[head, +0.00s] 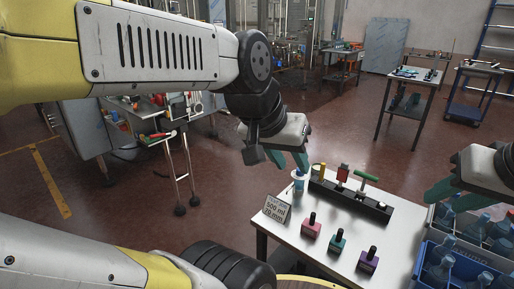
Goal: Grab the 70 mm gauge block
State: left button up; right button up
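Three small blocks with black knobs stand in a row on the white table: a pink block (311,228), a green block (338,243) and a purple block (369,262). Any size marks on them are too small to read. A tilted card (276,209) on the table's left corner appears to read "500 ml" and "70 mm". My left gripper (300,163) hangs over the table's back left corner, just above a blue-and-white item (298,181). Its fingers overlap, so its opening is unclear. My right gripper (447,190) is at the right edge, partly cut off, its teal fingers apart.
A black rack (345,197) with yellow, red and green-handled items stands behind the blocks on the table (301,249). Blue crates (466,262) of bottles stand at the right. The table surface around the blocks is mostly clear.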

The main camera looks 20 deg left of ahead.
aim_at(312, 228)
jog(key=u, duration=2.05)
jog(key=z, duration=1.7)
jog(key=j+z, duration=0.3)
jog(key=j, duration=1.2)
